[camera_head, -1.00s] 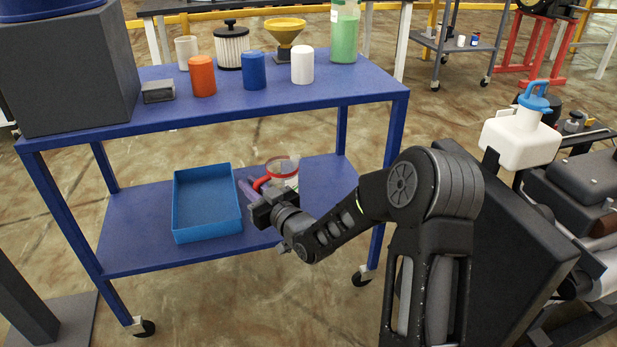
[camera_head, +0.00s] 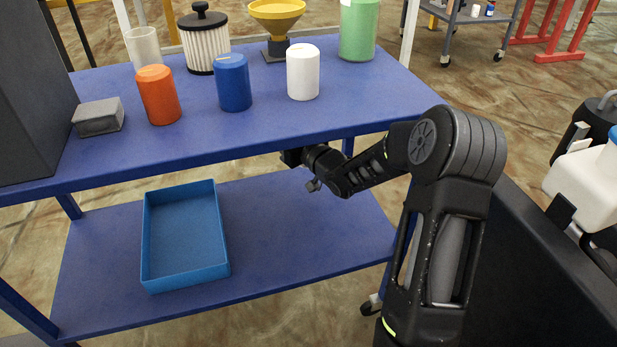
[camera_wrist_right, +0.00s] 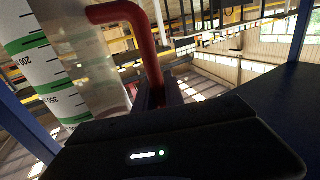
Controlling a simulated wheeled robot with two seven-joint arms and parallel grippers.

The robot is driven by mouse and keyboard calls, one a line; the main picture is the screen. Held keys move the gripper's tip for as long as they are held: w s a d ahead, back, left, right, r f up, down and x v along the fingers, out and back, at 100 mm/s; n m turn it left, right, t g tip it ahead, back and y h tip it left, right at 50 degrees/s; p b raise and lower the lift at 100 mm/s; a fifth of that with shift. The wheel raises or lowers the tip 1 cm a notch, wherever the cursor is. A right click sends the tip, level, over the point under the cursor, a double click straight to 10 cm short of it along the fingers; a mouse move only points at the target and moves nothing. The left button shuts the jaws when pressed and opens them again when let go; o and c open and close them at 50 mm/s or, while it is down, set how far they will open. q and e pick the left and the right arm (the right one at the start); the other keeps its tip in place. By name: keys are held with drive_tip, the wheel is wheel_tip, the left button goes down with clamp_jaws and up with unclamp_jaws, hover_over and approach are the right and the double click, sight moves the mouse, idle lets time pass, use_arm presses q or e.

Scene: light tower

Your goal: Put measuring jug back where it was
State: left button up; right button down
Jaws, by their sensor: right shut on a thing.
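The measuring jug (camera_wrist_right: 85,60) fills the left of the right wrist view, clear with green bands, printed numbers and a red handle (camera_wrist_right: 146,45). My right gripper (camera_wrist_right: 158,92) is shut on the lower part of this handle. In the head view the right gripper (camera_head: 292,157) is at the front edge of the cart's top shelf, above the lower shelf. The jug is hidden there, behind the top shelf and the gripper. I cannot tell whether it touches the lower shelf. My left gripper is not in view.
A blue tray (camera_head: 184,237) sits on the left of the lower shelf (camera_head: 290,235); the shelf right of it is bare. The top shelf (camera_head: 330,120) holds orange (camera_head: 159,95), blue (camera_head: 233,83) and white (camera_head: 303,72) canisters and a grey block (camera_head: 98,117).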

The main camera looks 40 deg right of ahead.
drive_tip(key=shift+r, duration=0.1)
drive_tip(key=shift+f+b, duration=1.1)
drive_tip(key=shift+f, duration=1.45)
wheel_tip(320, 180, down, 5)
drive_tip(key=shift+r+b, duration=0.1)
drive_tip(key=shift+b, duration=1.1)
